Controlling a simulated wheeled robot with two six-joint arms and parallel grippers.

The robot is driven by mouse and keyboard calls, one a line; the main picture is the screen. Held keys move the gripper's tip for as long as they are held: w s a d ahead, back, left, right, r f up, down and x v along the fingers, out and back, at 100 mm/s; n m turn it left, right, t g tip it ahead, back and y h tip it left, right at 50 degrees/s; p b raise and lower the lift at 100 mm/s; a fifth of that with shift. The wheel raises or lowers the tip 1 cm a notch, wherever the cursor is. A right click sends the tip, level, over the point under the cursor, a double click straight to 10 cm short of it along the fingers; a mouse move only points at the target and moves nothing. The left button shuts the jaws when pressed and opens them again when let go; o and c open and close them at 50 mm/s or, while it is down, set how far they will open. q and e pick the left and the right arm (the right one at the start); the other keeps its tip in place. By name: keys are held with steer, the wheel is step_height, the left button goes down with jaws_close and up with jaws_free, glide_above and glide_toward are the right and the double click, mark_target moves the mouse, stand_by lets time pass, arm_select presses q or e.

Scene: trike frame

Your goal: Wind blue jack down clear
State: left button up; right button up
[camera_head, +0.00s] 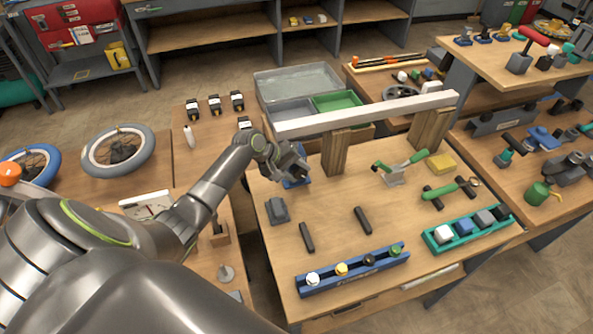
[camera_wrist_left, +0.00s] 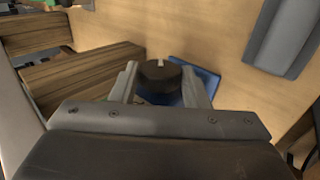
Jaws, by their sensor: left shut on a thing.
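The blue jack (camera_head: 293,182) stands on the wooden bench, left of the near wooden block (camera_head: 335,152) and close to the left end of the white beam (camera_head: 370,115). My left gripper (camera_head: 301,174) is over the jack and hides most of it. In the left wrist view, the jack's blue body (camera_wrist_left: 207,82) shows behind the fingers. Its dark round knob (camera_wrist_left: 160,76), with a pale mark, sits between the two fingers, which are shut on it. The gap between jack top and beam cannot be judged. My right gripper is not in view.
A grey block-like device (camera_head: 278,210) stands just in front of the jack. Two dark bars (camera_head: 307,237) lie on the bench. A blue rack (camera_head: 352,270) and a teal tray (camera_head: 467,229) line the front. Grey and green bins (camera_head: 337,101) stand behind the beam.

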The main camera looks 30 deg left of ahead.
arm_select(q)
steer(key=t+h+b, duration=0.1)
steer(key=f+t+b, duration=0.1)
steer(key=b, duration=0.1)
steer(key=shift+s+a+h, duration=0.15)
steer(key=shift+h, duration=0.25)
steer(key=shift+r+t+h+b, duration=0.15)
steer(key=shift+t+h+b, duration=0.2)
steer(key=shift+b, duration=0.55)
steer(key=shift+r, duration=0.1)
steer(key=o, duration=1)
steer(key=shift+c, duration=0.2)
steer(key=shift+s, duration=0.1)
